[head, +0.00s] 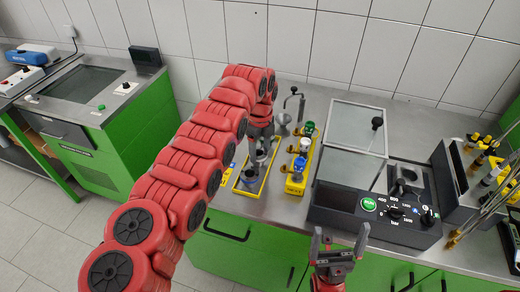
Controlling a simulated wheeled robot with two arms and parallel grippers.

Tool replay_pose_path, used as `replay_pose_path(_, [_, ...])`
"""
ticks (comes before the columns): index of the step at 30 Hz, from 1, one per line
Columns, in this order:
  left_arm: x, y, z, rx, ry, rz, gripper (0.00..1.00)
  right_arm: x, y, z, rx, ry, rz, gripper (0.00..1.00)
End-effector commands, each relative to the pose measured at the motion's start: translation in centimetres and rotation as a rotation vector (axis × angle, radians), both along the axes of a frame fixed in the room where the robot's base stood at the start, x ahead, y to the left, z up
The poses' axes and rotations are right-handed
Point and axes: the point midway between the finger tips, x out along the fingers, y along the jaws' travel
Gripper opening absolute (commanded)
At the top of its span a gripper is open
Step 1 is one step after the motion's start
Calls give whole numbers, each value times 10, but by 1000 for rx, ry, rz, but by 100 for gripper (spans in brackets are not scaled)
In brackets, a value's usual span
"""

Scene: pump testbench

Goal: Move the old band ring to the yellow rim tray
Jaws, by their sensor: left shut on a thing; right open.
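I cannot tell whether the piece touches the tray. The red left arm covers part of the tray's surroundings. My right gripper (338,245) is open and empty at the bench's front edge, in front of the control panel.
A yellow rack (296,187) with green, white and blue topped parts stands just right of the tray. A grey funnel-like piece and a crank handle (293,97) stand behind. A clear-covered test box (350,145) with a black panel (375,212) is further right.

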Motion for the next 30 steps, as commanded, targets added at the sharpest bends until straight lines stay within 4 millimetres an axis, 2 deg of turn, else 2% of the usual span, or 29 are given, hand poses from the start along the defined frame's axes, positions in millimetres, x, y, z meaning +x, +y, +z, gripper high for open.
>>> replay_pose_path(6, [0, 0, 0, -1, -1, 0, 0, 0, 0, 0, 0, 0, 0, 100])
replay_pose_path(7, [0, 0, 0, -1, -1, 0, 70, 0, 0, 0, 0, 0, 0, 100])
replay_pose_path(12, [0, 0, 0, 0, 0, 0, 100, 0, 0, 0, 0, 0, 0, 100])
replay_pose_path(22, [0, 0, 3, 0, -1, 0, 100, 0, 0, 0, 0, 0, 0, 100])
replay_pose_path(30, [0, 0, 25, 0, -1, 0, 100, 0, 0, 3, 0, 0, 0, 100])
